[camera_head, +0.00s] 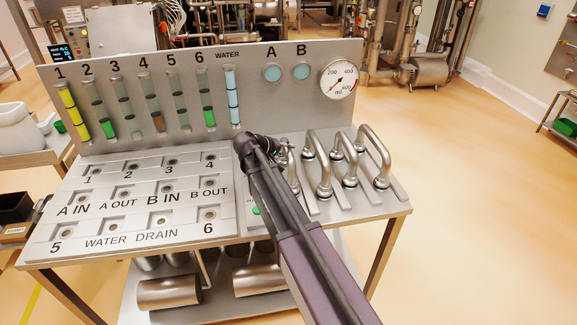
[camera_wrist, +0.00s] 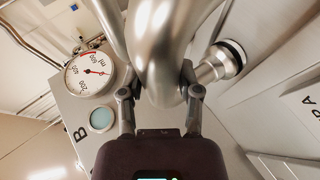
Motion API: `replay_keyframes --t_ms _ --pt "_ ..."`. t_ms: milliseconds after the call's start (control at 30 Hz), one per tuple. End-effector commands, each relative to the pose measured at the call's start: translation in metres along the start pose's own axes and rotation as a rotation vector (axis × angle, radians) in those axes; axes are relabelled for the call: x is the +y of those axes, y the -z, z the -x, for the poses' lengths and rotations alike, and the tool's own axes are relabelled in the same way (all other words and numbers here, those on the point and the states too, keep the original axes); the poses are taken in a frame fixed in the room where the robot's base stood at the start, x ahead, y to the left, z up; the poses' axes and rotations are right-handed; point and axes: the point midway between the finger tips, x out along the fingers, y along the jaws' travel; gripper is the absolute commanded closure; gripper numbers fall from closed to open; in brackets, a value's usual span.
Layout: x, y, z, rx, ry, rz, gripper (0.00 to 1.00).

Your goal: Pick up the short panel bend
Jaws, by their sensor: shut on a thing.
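The short panel bend (camera_wrist: 165,50) is a shiny curved steel tube. It fills the top middle of the wrist view, between the two fingers of my gripper (camera_wrist: 160,85), which is shut on it. A flanged steel end piece (camera_wrist: 222,62) shows just right of the bend. In the head view my gripper (camera_head: 284,146) is at the left end of the row of bends on the bench, and my arm hides most of the held bend. I cannot tell whether the bend is clear of its rest.
Several larger steel bends (camera_head: 320,160) stand close on the right of my gripper. The upright panel (camera_head: 215,60) with tubes and a round gauge (camera_head: 338,80) rises behind. The port plate (camera_head: 130,195) lies left of my arm. Steel cylinders (camera_head: 168,293) lie on the lower shelf.

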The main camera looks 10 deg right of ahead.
Motion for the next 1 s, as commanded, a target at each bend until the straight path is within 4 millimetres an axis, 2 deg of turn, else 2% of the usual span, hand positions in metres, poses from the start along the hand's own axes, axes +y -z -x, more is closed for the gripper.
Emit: replay_keyframes --t_ms 467,967,1000 --pt "0.005 0.001 0.002 -0.001 0.000 0.000 1.00" --pt "0.034 0.008 0.020 -0.001 -0.001 0.000 1.00" --pt "0.031 0.000 0.024 0.000 -0.001 0.000 1.00"
